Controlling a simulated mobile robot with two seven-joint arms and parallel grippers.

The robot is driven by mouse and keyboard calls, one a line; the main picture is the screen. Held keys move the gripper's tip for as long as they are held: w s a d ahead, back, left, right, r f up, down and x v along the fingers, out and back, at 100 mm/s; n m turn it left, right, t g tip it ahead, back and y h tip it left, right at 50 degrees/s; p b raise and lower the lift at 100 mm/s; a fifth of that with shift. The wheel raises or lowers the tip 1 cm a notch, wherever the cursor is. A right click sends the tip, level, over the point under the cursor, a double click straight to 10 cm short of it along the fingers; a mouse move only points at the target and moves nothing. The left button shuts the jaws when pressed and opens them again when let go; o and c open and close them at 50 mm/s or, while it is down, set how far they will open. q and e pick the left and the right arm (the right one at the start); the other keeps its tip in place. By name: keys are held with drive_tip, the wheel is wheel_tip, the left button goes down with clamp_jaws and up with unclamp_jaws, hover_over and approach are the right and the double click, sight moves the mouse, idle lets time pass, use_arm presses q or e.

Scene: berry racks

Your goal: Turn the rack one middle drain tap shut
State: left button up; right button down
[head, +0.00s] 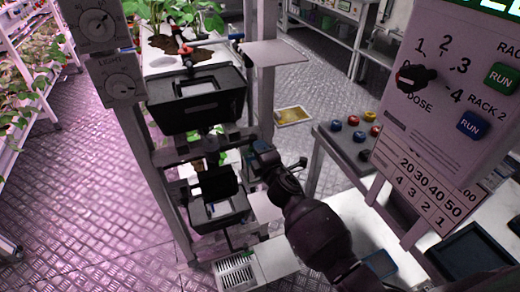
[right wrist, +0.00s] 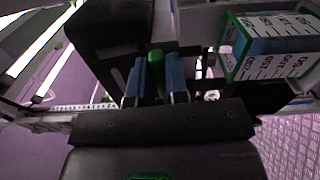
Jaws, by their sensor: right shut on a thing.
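My right gripper (head: 262,152) reaches in from the lower right to the rack's right post (head: 266,95), beside the middle level. In the right wrist view its two blue-padded fingers (right wrist: 155,82) are shut on a green handle (right wrist: 155,62), which looks like the middle drain tap. The handle stands upright between the pads in that view. In the head view the gripper hides the tap, so I cannot tell whether it is turned open or shut. The middle black tub (head: 222,218) hangs left of the gripper. My left gripper is not in view.
A larger black tub (head: 196,112) is above, and a white slotted tray (head: 236,278) is below. A control panel (head: 450,90) with a dial and RUN buttons stands at the right. A grey bench (head: 345,150) with coloured knobs is behind my arm. Open floor (head: 85,185) lies left.

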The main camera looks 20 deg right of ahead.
drive_tip(key=shift+m, duration=0.5)
drive_tip(key=c, duration=1.1)
unclamp_jaws()
drive_tip(key=shift+s, duration=0.15)
drive_tip(key=shift+s+d+p, duration=0.15)
drive_tip(key=shift+s+p, duration=0.35)
drive_tip(key=shift+s, duration=4.75)
